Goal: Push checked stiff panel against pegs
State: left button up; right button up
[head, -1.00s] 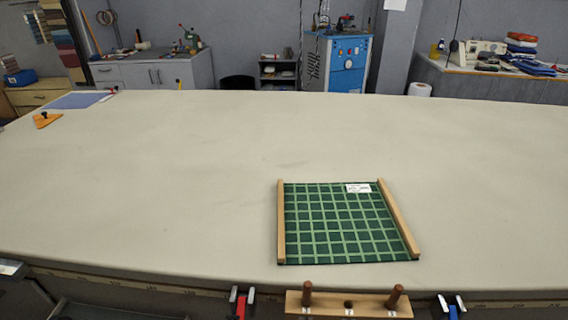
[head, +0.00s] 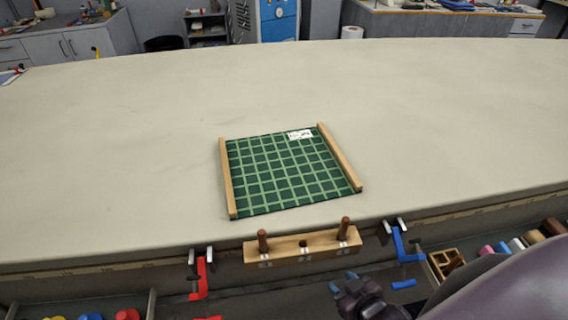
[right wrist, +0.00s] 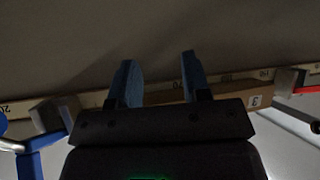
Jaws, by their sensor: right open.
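The checked stiff panel (head: 285,172), dark green with light green lines and a white label, lies flat on the table between two wooden side strips. The pegs (head: 263,241) and (head: 343,229) are brown and stand on a wooden bar at the table's front edge, apart from the panel. My right gripper (head: 341,281) is below and in front of the bar, away from the panel. In the right wrist view its two blue fingers (right wrist: 160,82) are spread with nothing between them. My left gripper is not in view.
A red clamp (head: 200,277) and a blue clamp (head: 403,245) grip the table edge on either side of the peg bar. Open bins with coloured items (head: 515,243) sit below the edge. The cloth table (head: 130,130) is clear around the panel.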

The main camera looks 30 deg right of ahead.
aim_at(265, 173)
jog(key=k+l+u, duration=0.15)
jog(key=k, duration=0.15)
jog(key=k+l+u, duration=0.3)
jog(key=l, duration=0.3)
jog(key=k+l+u, duration=0.15)
jog(key=k+l, duration=0.2)
jog(key=k, duration=0.05)
